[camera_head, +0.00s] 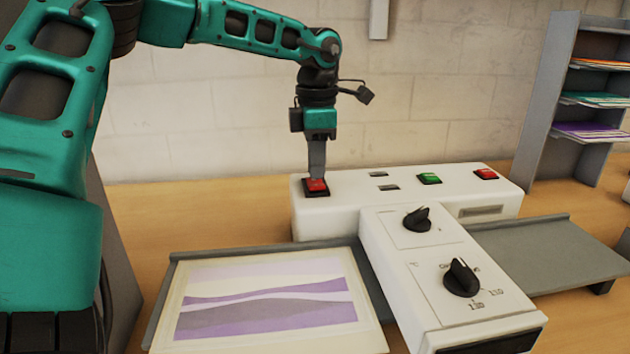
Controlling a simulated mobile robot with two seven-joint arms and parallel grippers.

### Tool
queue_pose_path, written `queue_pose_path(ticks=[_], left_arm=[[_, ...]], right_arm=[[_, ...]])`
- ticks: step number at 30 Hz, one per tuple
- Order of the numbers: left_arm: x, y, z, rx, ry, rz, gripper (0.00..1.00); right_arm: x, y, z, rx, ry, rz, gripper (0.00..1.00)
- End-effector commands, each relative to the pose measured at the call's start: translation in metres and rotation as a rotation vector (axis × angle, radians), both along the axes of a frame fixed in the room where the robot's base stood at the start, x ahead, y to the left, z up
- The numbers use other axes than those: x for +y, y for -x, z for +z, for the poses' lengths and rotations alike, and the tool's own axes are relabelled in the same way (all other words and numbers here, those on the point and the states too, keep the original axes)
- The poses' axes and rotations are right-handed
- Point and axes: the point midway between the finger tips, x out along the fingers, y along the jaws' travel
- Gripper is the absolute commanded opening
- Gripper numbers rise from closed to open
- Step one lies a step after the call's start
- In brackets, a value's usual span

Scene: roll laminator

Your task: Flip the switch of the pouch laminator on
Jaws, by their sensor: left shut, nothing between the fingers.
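The pouch laminator (400,255) is a white machine on the wooden table, with a long rear housing and a front panel. A red switch (317,188) in a black frame sits at the left end of the rear housing. My left gripper (317,176) points straight down, shut and empty, with its fingertips at the red switch. They seem to touch it and hide its far part. A green button (429,178) and a second red button (486,174) sit further right on the housing. My right gripper is not in view.
Two black knobs (461,277) stand up from the front panel. A grey tray (160,310) at the left holds a purple-striped sheet (270,300). Another grey tray (550,255) extends right. A grey shelf (545,110) with coloured papers stands at the back right.

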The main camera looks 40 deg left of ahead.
Motion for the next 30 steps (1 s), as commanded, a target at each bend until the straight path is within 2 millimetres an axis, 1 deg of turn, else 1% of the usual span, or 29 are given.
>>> queue_pose_path(ticks=[30], left_arm=[[0.000, 0.000, -0.014, 0.001, -0.001, 0.000, 0.00]], right_arm=[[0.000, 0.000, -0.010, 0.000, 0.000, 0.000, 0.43]])
